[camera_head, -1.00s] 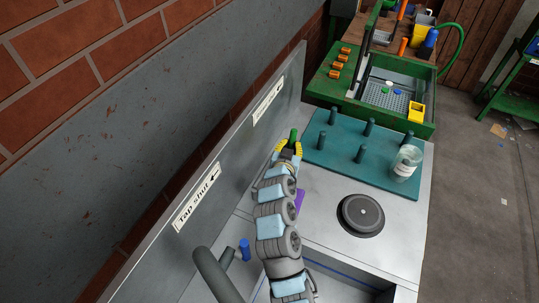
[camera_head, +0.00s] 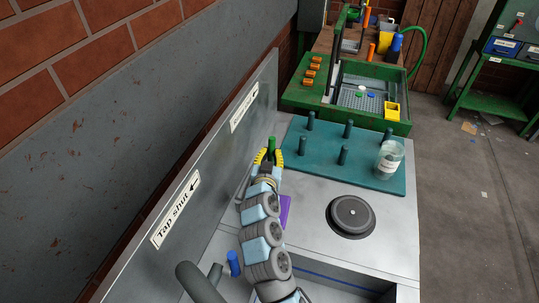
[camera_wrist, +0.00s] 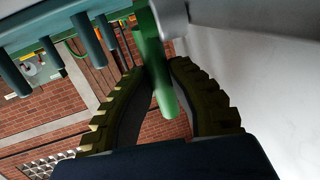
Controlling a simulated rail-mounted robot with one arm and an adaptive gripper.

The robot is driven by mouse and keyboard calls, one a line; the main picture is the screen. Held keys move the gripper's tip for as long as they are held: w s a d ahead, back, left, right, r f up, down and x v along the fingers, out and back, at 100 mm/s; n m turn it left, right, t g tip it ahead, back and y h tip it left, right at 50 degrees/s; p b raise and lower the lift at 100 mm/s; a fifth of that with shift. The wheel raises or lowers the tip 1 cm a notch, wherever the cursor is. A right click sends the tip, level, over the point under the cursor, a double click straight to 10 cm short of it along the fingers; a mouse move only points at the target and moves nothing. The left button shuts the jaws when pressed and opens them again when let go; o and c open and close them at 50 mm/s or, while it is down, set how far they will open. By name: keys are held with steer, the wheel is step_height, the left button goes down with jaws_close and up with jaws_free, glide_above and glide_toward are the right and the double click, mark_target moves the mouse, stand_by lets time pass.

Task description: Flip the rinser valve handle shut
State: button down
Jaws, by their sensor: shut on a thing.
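The green valve handle (camera_head: 271,143) stands close to the metal backsplash (camera_head: 215,165), at the left edge of the teal pegged mat. My gripper (camera_head: 268,158), with yellow ribbed fingers, is shut on this handle. In the wrist view the green handle (camera_wrist: 162,85) lies between the two fingers (camera_wrist: 157,75), running from the top edge down toward the palm. A grey metal part (camera_wrist: 220,15) is beside it at top right. A label with an arrow (camera_head: 244,108) is on the backsplash near the handle; its text is hard to read.
A "Tap shut" label (camera_head: 176,209) is nearer on the backsplash, above a blue handle (camera_head: 234,263). The teal mat (camera_head: 320,175) has several pegs and a glass jar (camera_head: 391,153). A round dark disc (camera_head: 351,215) sits on the counter. A green-framed tray (camera_head: 402,128) stands beyond.

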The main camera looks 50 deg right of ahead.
mark_target(270, 156)
steer(key=shift+f, duration=0.2)
steer(key=c, duration=0.9)
jaws_free()
steer(key=shift+r, duration=0.1)
step_height(270, 156, up, 10)
